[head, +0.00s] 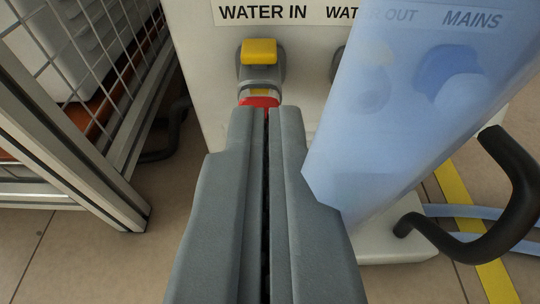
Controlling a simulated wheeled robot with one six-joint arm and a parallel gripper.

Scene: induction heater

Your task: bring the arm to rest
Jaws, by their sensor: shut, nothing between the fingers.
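My gripper (267,112) is at the centre of the head view. Its two grey fingers are shut together with nothing between them. They point at the white panel of the machine, just below the valve under the WATER IN label (263,12). The valve has a yellow handle (259,52) lying across its top and a red part (259,101) below. The fingertips cover the lower edge of the red part. I cannot tell whether they touch it.
A translucent blue shape (400,110) covers much of the right side, in front of the WATER OUT and MAINS labels. A wire mesh fence (110,60) with a metal frame stands at left. A black curved handle (515,175) and blue hoses (470,212) are at right, near a yellow floor stripe (470,225).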

